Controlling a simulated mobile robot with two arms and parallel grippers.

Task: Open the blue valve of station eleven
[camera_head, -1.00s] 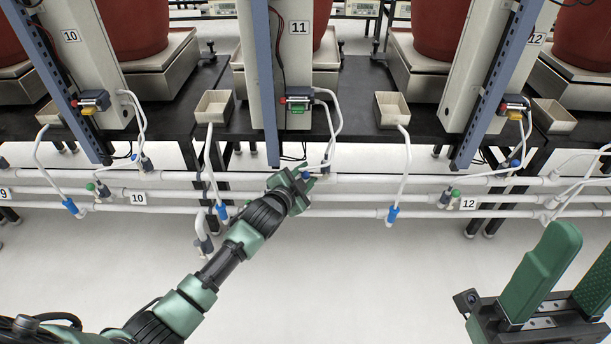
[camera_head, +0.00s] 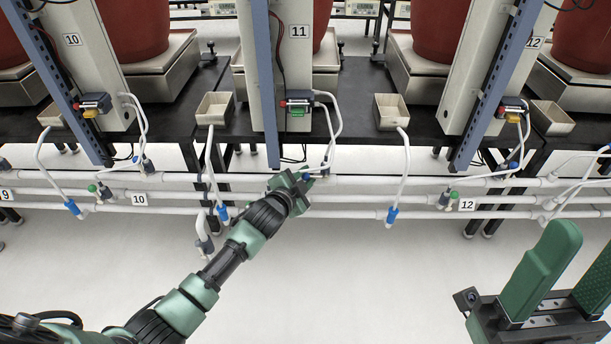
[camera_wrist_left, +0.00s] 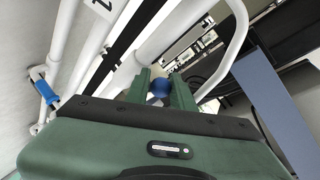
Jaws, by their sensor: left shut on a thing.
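The station eleven post with its "11" label (camera_head: 299,30) stands at the top middle of the head view. Below it, a white hose runs down to the white pipes by my left gripper (camera_head: 298,182). The blue valve (camera_head: 306,175) shows only as a small patch of blue there, mostly hidden by the gripper. In the left wrist view the blue valve (camera_wrist_left: 160,88) is a round blue knob between the two green fingers of my left gripper (camera_wrist_left: 160,92), which is shut on it. My right gripper (camera_head: 560,285) is open and empty at the lower right.
White horizontal pipes (camera_head: 345,213) run across in front of the black benches. Blue-tipped hoses (camera_head: 392,213) hang on both sides, with green and blue valves at stations ten (camera_head: 92,188) and twelve (camera_head: 454,194). The floor (camera_head: 370,285) in front is clear.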

